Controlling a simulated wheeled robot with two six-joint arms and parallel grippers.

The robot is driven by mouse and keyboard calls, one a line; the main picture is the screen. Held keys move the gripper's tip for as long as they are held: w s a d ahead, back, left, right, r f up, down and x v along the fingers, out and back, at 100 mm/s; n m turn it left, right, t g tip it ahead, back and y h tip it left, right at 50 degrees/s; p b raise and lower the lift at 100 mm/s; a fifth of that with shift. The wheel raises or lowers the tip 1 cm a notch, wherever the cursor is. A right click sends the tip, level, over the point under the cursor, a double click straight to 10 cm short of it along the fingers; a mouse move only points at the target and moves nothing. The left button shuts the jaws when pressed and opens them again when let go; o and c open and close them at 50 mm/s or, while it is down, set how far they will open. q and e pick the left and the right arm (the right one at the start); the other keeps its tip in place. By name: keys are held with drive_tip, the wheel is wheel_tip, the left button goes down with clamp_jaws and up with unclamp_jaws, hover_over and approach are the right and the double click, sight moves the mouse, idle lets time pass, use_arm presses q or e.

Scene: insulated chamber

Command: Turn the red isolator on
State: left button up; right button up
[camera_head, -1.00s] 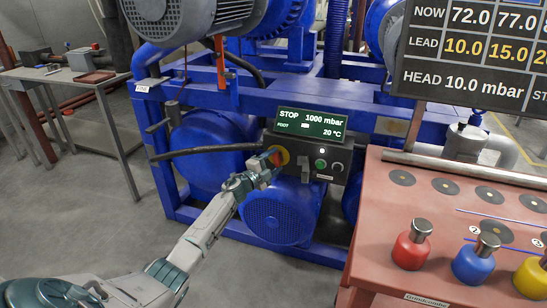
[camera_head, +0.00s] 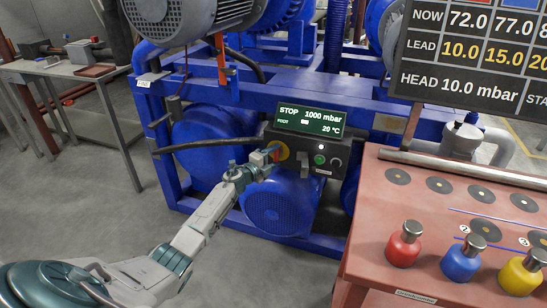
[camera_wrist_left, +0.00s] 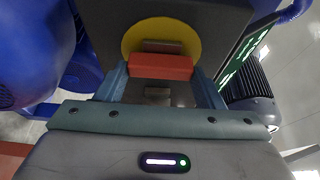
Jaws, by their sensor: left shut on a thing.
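The red isolator handle (camera_wrist_left: 161,66) sits on a round yellow plate (camera_wrist_left: 142,38) on the dark control box (camera_head: 327,164). In the left wrist view the handle lies level, crosswise between my fingers. My left gripper (camera_head: 269,157) is at the left end of the box, shut on the red handle, with a finger on either side of it. The yellow plate also shows in the head view (camera_head: 283,151), where the gripper hides most of the handle. The green display (camera_head: 310,120) above reads STOP, 1000 mbar, 20 °C. My right gripper is not in view.
A green button (camera_head: 319,159) and a small light are on the box, right of the isolator. Blue frame beams (camera_head: 262,98) and a blue motor (camera_head: 281,203) surround it. A red table (camera_head: 440,225) with coloured weights stands at right. Open floor lies at left.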

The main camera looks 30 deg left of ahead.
use_arm(q)
drive_tip(key=o, duration=1)
drive_tip(key=shift+s, duration=0.5)
drive_tip(key=s, duration=0.2)
drive_tip(key=shift+s+a+p, duration=0.3)
approach(276, 156)
drive_tip(key=s, duration=0.2)
drive_tip(key=shift+a+r, duration=0.15)
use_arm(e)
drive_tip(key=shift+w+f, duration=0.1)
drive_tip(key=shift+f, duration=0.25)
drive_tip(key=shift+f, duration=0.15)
